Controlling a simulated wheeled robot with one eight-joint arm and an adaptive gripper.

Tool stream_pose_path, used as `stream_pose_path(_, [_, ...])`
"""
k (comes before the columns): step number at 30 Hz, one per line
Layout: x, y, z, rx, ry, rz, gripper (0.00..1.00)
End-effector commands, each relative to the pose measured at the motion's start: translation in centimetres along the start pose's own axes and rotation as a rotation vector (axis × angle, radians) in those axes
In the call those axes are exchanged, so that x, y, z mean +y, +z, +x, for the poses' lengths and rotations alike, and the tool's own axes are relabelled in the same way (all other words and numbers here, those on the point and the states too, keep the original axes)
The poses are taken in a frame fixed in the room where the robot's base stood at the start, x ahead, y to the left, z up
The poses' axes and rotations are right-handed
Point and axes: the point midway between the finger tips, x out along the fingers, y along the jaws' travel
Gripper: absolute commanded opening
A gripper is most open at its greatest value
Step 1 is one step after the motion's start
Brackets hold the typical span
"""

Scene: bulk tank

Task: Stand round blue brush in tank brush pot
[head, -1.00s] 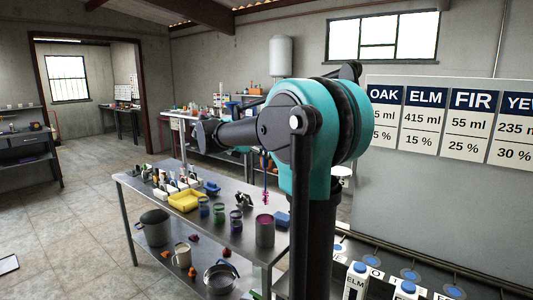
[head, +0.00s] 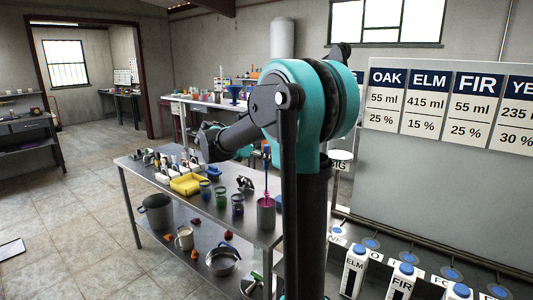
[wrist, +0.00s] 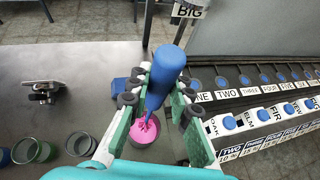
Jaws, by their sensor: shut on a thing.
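The round blue brush (wrist: 168,72) has a blue handle and a pink bristle end. My gripper (wrist: 160,94) is shut on its handle in the wrist view, with a finger on each side. The brush hangs about upright, bristles down, and also shows in the head view (head: 266,171). A grey cylindrical pot (head: 266,215) stands on the metal table below it. The bristles are at the pot's mouth; in the wrist view they overlap the pot's pink inside (wrist: 143,131). I cannot tell how deep they reach. My arm hides most of the gripper in the head view.
Several coloured jars (head: 221,197) and a yellow tray (head: 187,186) stand left of the pot on the table. A small dark metal object (head: 245,183) lies behind the jars. A row of labelled dispensers (head: 402,280) stands at the right.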

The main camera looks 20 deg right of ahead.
Motion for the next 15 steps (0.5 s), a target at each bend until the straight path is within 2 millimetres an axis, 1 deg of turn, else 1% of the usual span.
stream_pose_path(15, [0.0,-3.3,1.8,0.0,0.0,0.0,0.0])
